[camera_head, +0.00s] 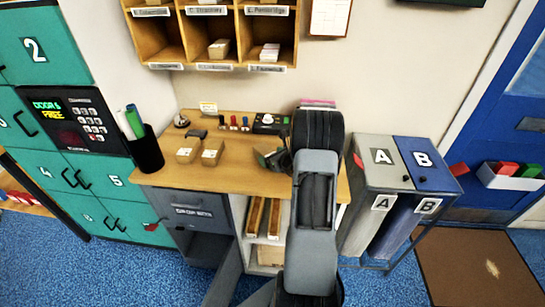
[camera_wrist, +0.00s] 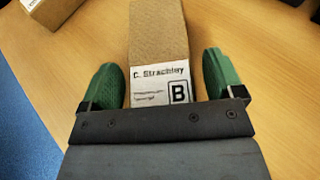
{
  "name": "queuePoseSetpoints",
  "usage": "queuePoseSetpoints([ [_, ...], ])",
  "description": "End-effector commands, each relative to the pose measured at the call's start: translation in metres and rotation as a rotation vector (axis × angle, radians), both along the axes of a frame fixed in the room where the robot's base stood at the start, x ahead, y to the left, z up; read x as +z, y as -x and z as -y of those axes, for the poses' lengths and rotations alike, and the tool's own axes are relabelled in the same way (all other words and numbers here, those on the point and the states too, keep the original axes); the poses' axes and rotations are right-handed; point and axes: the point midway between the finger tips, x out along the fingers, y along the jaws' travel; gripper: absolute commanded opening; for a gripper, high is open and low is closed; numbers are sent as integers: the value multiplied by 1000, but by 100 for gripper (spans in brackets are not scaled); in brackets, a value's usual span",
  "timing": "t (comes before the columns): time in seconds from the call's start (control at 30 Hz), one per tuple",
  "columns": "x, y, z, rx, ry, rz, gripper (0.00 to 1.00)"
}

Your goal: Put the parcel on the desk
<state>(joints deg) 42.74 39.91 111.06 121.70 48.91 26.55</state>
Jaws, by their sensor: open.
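A brown parcel (camera_wrist: 158,40) with a white label reading "C. Strachley" and "B" lies on the wooden desk (camera_wrist: 255,60). In the wrist view it shows between the green fingers of my open gripper (camera_wrist: 162,75), with a gap on each side. In the head view, two small brown parcels (camera_head: 211,152) lie side by side on the desk (camera_head: 160,178). My gripper (camera_head: 267,158) is to their right over the desk, partly hidden by my arm. A second parcel (camera_wrist: 50,10) is cut off at the upper left of the wrist view.
A black pen cup (camera_head: 147,152) stands at the desk's left end. A stapler-like dark object (camera_head: 197,134) and a bell (camera_head: 181,121) are behind the parcels. Bins A (camera_head: 381,157) and B (camera_head: 422,158) stand right of the desk. Pigeonholes (camera_head: 217,25) hang above.

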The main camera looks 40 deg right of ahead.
Motion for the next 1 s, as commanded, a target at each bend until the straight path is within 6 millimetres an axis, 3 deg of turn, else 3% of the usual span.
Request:
queuePoseSetpoints([
  [0.17, 5, 4, 1, -2, 1, 1, 87],
  [0.6, 35, 79, 3, -4, 2, 1, 87],
  [0.83, 46, 104, 3, -1, 2, 1, 87],
  [0.93, 52, 105, -8, 45, 29, -4, 87],
  [1.0, 62, 100, -31, 150, 93, -15, 87],
])
